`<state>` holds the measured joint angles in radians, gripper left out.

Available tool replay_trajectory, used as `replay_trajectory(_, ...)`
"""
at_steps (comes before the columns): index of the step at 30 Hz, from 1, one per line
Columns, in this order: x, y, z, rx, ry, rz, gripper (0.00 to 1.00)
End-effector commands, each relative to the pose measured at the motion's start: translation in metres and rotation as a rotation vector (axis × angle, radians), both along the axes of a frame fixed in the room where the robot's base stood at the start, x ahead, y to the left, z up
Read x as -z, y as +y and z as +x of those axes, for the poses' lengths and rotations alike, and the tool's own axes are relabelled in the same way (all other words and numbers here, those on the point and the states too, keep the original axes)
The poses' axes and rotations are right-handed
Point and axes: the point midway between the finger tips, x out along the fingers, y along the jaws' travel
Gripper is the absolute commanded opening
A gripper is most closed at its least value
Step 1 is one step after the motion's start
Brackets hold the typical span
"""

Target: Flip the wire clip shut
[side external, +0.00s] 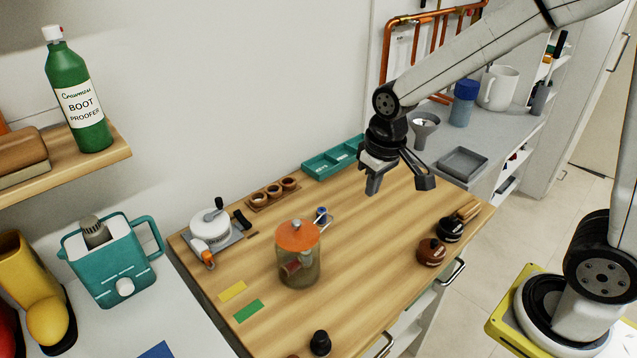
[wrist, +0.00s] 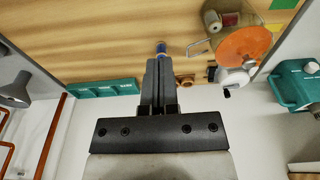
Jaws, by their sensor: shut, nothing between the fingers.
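A glass jar (side external: 299,270) with an orange lid (side external: 297,236) stands upright on the wooden bench. Its wire clip (side external: 325,222) sticks out from the jar's right side near the lid, swung away from it, with a blue grip (side external: 321,212) at its end. In the wrist view the orange lid (wrist: 243,47) is at upper right, and the blue grip (wrist: 160,47) shows just beyond my fingertips. My gripper (side external: 372,188) is shut and empty, above the bench to the right of the jar and apart from it. My closed fingers (wrist: 157,63) partly block the view near the grip.
Dark round pots (side external: 431,251) stand at the right edge. The bench between jar and pots is clear.

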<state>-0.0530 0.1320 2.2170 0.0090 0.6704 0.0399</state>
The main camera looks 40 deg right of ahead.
Motion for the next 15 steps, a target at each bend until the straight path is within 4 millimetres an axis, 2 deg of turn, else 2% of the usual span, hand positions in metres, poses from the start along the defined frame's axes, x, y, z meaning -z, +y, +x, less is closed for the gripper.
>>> replay_trajectory(6,-0.022,0.013,0.032,-0.007,0.051,0.003,0.00)
replay_trajectory(15,-0.051,0.030,0.064,-0.015,0.118,0.004,0.00)
